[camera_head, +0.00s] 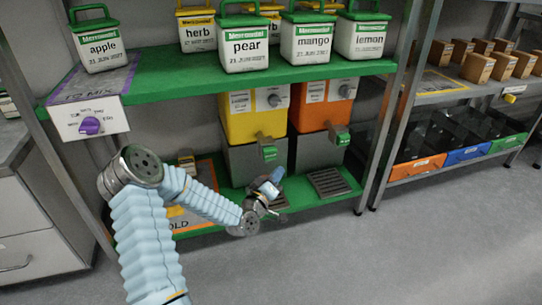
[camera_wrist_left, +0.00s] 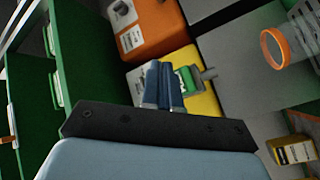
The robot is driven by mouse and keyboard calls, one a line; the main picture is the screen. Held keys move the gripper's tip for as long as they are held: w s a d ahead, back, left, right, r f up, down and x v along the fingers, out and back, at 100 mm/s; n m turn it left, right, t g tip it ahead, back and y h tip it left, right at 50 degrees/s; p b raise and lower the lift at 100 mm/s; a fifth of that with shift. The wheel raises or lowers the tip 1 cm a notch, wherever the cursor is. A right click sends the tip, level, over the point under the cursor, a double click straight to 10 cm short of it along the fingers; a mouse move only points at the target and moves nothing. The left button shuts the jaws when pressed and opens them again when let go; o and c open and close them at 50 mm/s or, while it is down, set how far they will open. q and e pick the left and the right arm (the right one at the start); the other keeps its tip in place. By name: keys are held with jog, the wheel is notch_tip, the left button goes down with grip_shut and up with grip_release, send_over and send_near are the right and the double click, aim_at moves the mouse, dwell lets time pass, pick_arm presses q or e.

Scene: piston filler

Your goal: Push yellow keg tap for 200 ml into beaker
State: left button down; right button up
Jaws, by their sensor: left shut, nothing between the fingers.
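The yellow keg (camera_head: 242,122) stands on the lower shelf with a green tap (camera_head: 268,152) at its front; the tap also shows in the left wrist view (camera_wrist_left: 188,80). My left gripper (camera_head: 272,183) is shut and empty, in front of and below that tap in the head view. In the wrist view its fingers (camera_wrist_left: 163,82) overlap the yellow keg's front beside the green tap; contact cannot be told. A vessel with an orange rim (camera_wrist_left: 264,50), apparently the beaker, is at the upper right of the wrist view. Its contents cannot be seen. My right gripper is out of view.
The orange keg (camera_head: 310,115) with its own green tap (camera_head: 342,138) stands to the right, above a dark drip grille (camera_head: 328,183). Labelled tubs, such as pear (camera_head: 245,47), stand on the green upper shelf (camera_head: 190,82). Floor in front is clear.

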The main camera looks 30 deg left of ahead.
aim_at(275, 155)
pick_arm(q)
jog(key=shift+w+a+b, duration=0.45)
jog(key=shift+w+a, duration=1.25)
jog(key=shift+a, duration=0.3)
dwell(0.6)
jog(key=shift+w+a+b, duration=0.25)
jog(key=shift+a+b, duration=0.05)
jog(key=shift+w+a+b, duration=0.35)
jog(key=shift+w+a, duration=0.1)
jog(key=shift+a, duration=0.1)
dwell(0.9)
dwell(0.3)
jog(key=shift+s+d, duration=0.75)
jog(key=shift+d, duration=0.1)
